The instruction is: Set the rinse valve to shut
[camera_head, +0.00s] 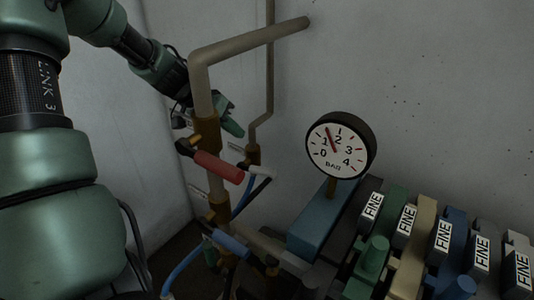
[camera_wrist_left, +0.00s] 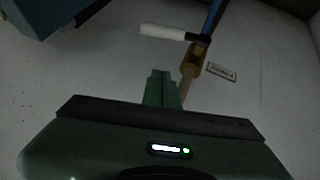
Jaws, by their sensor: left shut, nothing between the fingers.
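No valve carries a name I can read, so I cannot tell for sure which is the rinse valve. A small brass valve (camera_head: 253,155) on the thin wall pipe has a white lever (camera_head: 261,172) pointing right, across the pipe. In the left wrist view, the white lever (camera_wrist_left: 165,33) and brass body (camera_wrist_left: 193,57) are beyond my fingers, apart from them. A red lever (camera_head: 218,167) and a blue lever (camera_head: 231,243) sit on the thick pipe. My left gripper (camera_head: 234,127) is shut and empty, partly behind the thick pipe; its fingers show in the wrist view (camera_wrist_left: 162,76).
The thick elbowed pipe (camera_head: 202,90) stands in front of my left gripper. A pressure gauge (camera_head: 340,145) and a row of blocks labelled FINE (camera_head: 405,220) are to the right. A small wall label (camera_wrist_left: 221,72) is unreadable.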

